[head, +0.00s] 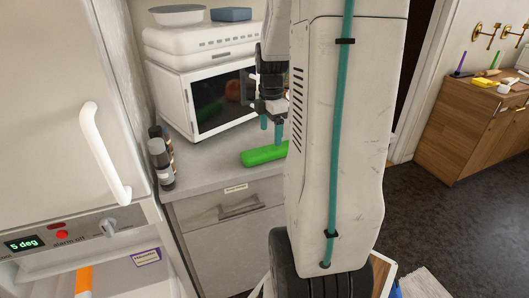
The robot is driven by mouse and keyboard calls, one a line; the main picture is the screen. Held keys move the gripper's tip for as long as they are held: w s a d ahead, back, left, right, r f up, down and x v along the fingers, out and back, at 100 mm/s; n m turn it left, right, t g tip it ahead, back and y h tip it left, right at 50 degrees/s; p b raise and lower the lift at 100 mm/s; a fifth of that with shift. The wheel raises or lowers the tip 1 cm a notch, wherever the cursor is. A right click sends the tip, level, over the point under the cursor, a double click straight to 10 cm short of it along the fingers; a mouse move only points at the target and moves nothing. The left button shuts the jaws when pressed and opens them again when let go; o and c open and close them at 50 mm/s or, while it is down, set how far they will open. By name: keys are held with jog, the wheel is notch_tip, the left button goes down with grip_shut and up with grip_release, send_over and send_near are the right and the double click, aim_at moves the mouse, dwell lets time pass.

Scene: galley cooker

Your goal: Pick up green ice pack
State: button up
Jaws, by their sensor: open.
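The green ice pack (262,155) is a bright green, rounded bar lying on the grey counter near its front edge, in front of the microwave. Its right end is hidden behind my white arm link. My gripper (270,128) is just above the ice pack, pointing down, with teal fingertips. It is open and holds nothing that I can see. A small gap seems to show between the fingertips and the ice pack, but part of the gripper is hidden by my arm.
A white microwave (210,105) with a white appliance (205,42) on top stands behind. Two dark bottles (160,158) stand at left beside the fridge (65,110). A drawer (232,212) is below the counter. A wooden cabinet (465,130) is far right; dark floor lies between.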

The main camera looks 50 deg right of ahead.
aim_at(269, 149)
jog(key=f, duration=0.6)
jog(key=shift+w+a+f, duration=0.1)
jog(key=shift+a+f, duration=0.1)
jog(key=shift+f, duration=0.2)
jog(key=c, duration=1.1)
